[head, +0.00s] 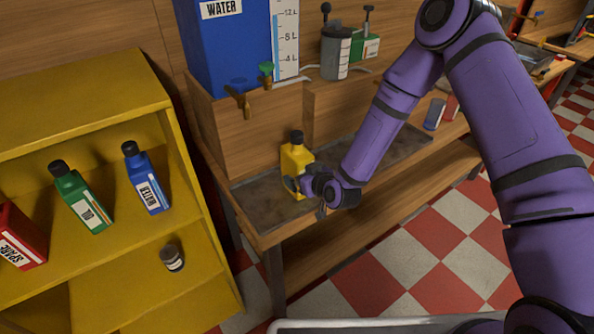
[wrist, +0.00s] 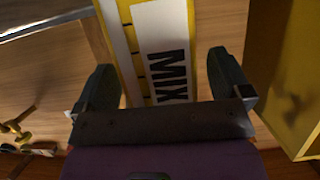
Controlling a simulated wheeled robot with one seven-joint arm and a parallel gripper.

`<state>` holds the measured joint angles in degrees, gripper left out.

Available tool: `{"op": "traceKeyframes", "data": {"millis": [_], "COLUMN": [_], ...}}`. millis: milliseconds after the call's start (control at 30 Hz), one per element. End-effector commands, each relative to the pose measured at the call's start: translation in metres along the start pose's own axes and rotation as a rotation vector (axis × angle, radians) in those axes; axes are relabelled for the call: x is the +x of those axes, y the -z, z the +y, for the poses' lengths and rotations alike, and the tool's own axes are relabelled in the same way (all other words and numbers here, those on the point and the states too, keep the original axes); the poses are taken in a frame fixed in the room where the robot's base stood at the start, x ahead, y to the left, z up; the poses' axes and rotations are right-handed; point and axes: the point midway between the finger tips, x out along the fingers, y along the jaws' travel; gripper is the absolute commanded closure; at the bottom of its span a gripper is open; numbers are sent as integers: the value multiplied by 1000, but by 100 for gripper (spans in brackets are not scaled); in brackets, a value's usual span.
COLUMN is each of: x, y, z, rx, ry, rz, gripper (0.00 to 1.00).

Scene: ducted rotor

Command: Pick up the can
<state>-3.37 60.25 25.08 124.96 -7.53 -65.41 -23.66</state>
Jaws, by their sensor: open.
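A yellow can (head: 296,158) with a dark cap stands upright in the dark tray of the wooden bench. My gripper (head: 299,186) is at its lower front in the head view, at the end of my purple arm. In the wrist view the yellow can's white label reading MIX (wrist: 163,50) lies between the two spread dark fingers of my gripper (wrist: 163,72). The gripper is open. Whether a finger touches the can cannot be told. The can's lower part is partly hidden by my gripper.
A blue water tank (head: 225,50) with taps stands behind the dark tray (head: 262,205). A yellow shelf (head: 95,95) at left holds green, blue and red bottles and a small dark jar (head: 172,258). Checkered floor lies in front.

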Motion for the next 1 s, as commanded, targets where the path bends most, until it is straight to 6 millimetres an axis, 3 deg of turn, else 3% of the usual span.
{"op": "traceKeyframes", "data": {"millis": [200,467,1000], "x": [1,0,4], "y": [0,0,12], "z": [0,0,4], "rx": [0,0,0], "ry": [0,0,0], "rz": [0,0,2], "gripper": [4,62,62]}}
